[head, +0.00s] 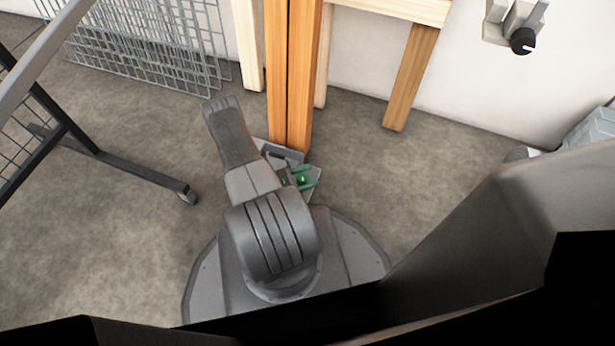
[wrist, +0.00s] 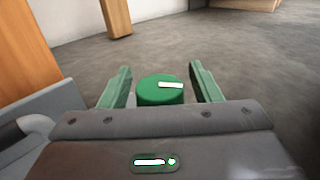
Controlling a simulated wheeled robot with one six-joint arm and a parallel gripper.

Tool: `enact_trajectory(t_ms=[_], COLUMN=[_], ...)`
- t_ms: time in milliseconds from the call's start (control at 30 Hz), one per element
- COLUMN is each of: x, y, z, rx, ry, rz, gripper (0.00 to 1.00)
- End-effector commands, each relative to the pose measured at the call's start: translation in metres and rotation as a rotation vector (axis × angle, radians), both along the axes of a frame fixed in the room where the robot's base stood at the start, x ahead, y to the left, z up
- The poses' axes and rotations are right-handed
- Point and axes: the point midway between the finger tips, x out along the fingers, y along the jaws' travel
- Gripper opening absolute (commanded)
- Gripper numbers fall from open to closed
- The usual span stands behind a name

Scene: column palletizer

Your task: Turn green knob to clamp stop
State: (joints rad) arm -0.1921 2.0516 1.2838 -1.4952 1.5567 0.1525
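The green knob (wrist: 160,93) is round with a white mark on its top, seen in the wrist view. My gripper (wrist: 160,85) is open, with one green finger on each side of the knob and a visible gap on both sides. In the head view the knob (head: 302,180) shows small between the green fingertips of my gripper (head: 306,178). It is at the foot of the wooden posts. A grey metal part (wrist: 45,110), likely of the stop, shows at the left in the wrist view. The knob's lower part is hidden behind my gripper body.
Upright wooden posts (head: 292,75) stand just behind the knob. A wire-mesh panel (head: 150,45) leans at the back left, and a dark wheeled frame (head: 110,165) is at the left. A black knob on a wall bracket (head: 522,41) is at the upper right.

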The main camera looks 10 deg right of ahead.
Motion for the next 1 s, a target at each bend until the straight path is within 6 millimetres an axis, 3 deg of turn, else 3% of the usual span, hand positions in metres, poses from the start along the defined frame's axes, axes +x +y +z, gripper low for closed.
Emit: enact_trajectory(t_ms=[33, 200, 300, 533, 1000], x=[0.0001, 0.0, -0.0001, 0.0002, -0.0068], y=[0.0001, 0.0002, 0.0002, 0.0002, 0.0005], z=[0.0, 0.0, 0.0, 0.0002, -0.0004], rx=[0.0, 0.0, 0.0, -0.002, 0.0], ry=[0.0, 0.0, 0.0, -0.003, 0.001], rz=[0.0, 0.0, 0.0, -0.057, -0.38], gripper=[0.48, 0.15, 0.0, 0.0, 0.0])
